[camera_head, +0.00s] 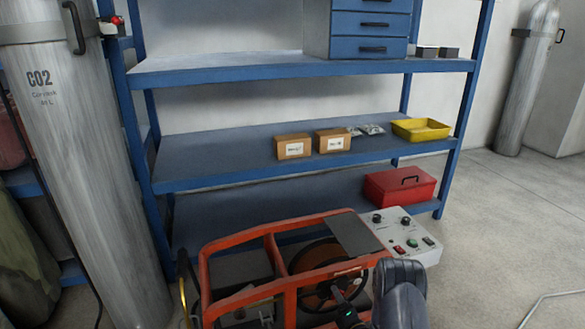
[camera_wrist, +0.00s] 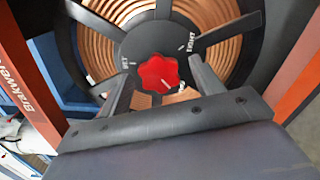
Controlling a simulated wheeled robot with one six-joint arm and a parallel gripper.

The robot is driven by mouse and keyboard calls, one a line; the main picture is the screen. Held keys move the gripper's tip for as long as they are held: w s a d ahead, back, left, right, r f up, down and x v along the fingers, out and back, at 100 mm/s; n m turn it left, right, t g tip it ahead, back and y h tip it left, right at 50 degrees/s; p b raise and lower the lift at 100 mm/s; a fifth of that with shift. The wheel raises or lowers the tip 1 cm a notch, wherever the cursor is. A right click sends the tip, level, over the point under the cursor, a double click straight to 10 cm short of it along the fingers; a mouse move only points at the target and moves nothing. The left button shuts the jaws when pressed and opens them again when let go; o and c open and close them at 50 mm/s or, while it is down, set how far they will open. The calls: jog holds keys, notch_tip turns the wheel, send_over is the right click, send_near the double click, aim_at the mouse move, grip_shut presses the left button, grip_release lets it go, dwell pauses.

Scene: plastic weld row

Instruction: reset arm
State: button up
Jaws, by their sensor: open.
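My gripper (camera_wrist: 160,75) is open in the wrist view. Its two dark fingers stand left and right of a red lobed knob (camera_wrist: 157,73) at the hub of a reel. I cannot tell how far the fingertips are from the knob. Copper-coloured wire (camera_wrist: 215,50) is wound on the reel behind its black spokes. In the head view my grey arm reaches in from the bottom, in front of the orange-framed machine (camera_head: 291,300) that holds the reel (camera_head: 315,262). My fingertips are not clear there.
The machine's control box (camera_head: 400,228) has knobs and buttons. Behind it stands a blue shelf rack (camera_head: 230,170) with two cartons (camera_head: 294,146), a yellow tray (camera_head: 421,129) and a red toolbox (camera_head: 400,187). A CO2 cylinder (camera_head: 85,150) stands left. Open floor (camera_head: 500,230) lies right.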

jog(key=m, duration=2.1)
jog(key=shift+r, duration=0.1)
jog(key=shift+m, duration=0.4)
dwell(0.3)
